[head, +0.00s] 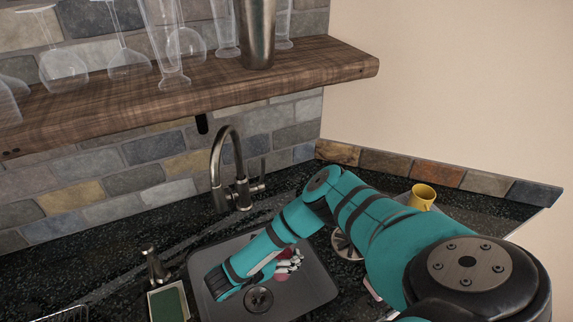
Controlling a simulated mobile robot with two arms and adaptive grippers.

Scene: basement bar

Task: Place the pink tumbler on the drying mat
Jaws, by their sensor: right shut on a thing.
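My right arm reaches in from the lower right and bends down over the sink. My right gripper (288,264) is low in the sink basin, partly hidden behind my own forearm. It is shut on a pink object, apparently the pink tumbler (282,277), of which only a small patch shows below the fingers. A flat grey surface (478,222) lies on the counter at the right, partly hidden by my arm; I cannot tell whether it is the drying mat. My left gripper is not in view.
The grey sink (322,285) has a tall faucet (216,160) behind it. A yellow mug (422,196) stands at the right. A wooden shelf (330,62) with glasses overhangs the counter.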

